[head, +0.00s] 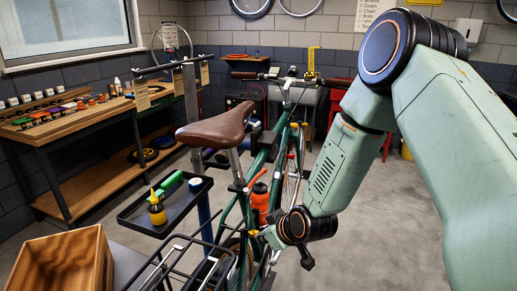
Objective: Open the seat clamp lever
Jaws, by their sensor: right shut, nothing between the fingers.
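The green bicycle (262,180) stands in the middle of the head view with a brown saddle (217,127) on a silver seat post (235,163). The seat clamp (238,186) sits at the foot of the post. Its lever is too small to make out as open or closed. My right arm comes in from the right, and my right gripper (265,235) is low beside the frame, below and to the right of the clamp, apart from it. It is shut and empty; its fingertips are hard to make out against the bike. My left gripper is out of view.
A black tray (160,228) with a yellow bottle (157,212) and a green-handled item (171,181) is left of the seat post. An orange bottle (260,197) is on the frame. A black rear rack (185,262) and wooden box (62,262) are in front. Floor at right is clear.

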